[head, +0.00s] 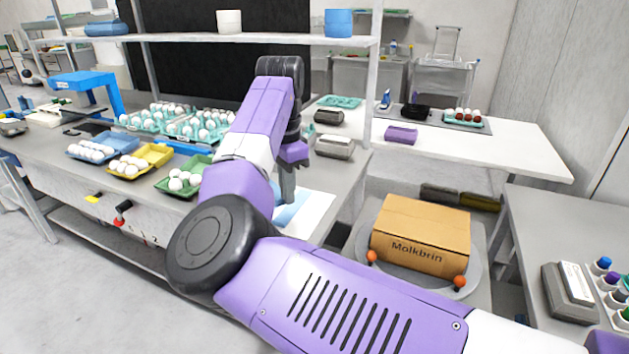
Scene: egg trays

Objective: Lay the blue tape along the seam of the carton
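The brown carton (418,250), printed "Molkbrin", sits on a round grey turntable (362,277) right of centre. Its top looks closed; a seam is too faint to make out clearly. My gripper (287,197) points down over the right end of the long bench, left of the carton and apart from it. Its grey fingers are small and seen partly edge-on, so I cannot tell whether they are open or hold anything. A light blue strip or sheet (291,208) lies on a white sheet (312,213) just below the fingers; I cannot tell whether it is the tape.
Two orange knobs (460,282) stand at the turntable's front rim. Egg trays (180,149) fill the left bench. A shelf post (374,80) rises behind my gripper. A grey table (540,225) with a device (569,291) and several coloured-capped bottles is at the right.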

